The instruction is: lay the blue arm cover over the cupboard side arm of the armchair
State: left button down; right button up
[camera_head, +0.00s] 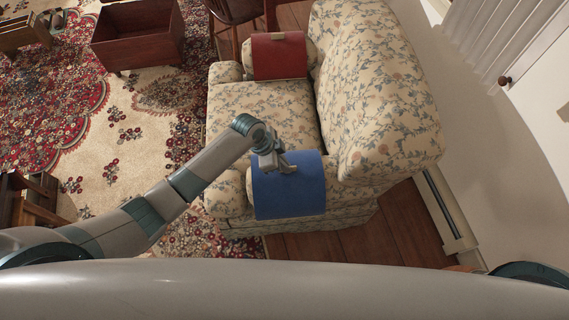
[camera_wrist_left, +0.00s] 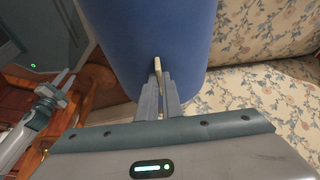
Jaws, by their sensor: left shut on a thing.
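The floral armchair (camera_head: 385,110) stands right of centre in the head view. The blue arm cover (camera_head: 300,192) hangs over its nearer arm, bent across the top, with the chair's side visible below it. My left gripper (camera_head: 284,164) is at the cover's upper edge. In the left wrist view its fingers (camera_wrist_left: 166,88) are shut on a pale strip at the edge of the blue cover (camera_wrist_left: 150,35). Whether the cover rests fully on the arm is hard to tell. My right gripper (camera_wrist_left: 55,88) shows in the left wrist view, fingers apart and empty.
A red cover (camera_head: 279,56) lies over the farther arm. A wooden chest (camera_head: 138,36) stands on the patterned rug (camera_head: 120,120) at upper left. A white cupboard (camera_head: 520,60) with a dark knob is at upper right. Bare wooden floor (camera_head: 370,238) shows below the armchair.

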jog(key=shift+a, duration=0.1)
pick_arm(q)
jog(key=c, duration=1.9)
grip_release()
jog(key=shift+o, duration=0.3)
pick_arm(e)
jog(key=shift+s+a, duration=0.1)
jog(key=shift+s, duration=0.2)
pick_arm(q)
jog(key=shift+r, duration=0.15)
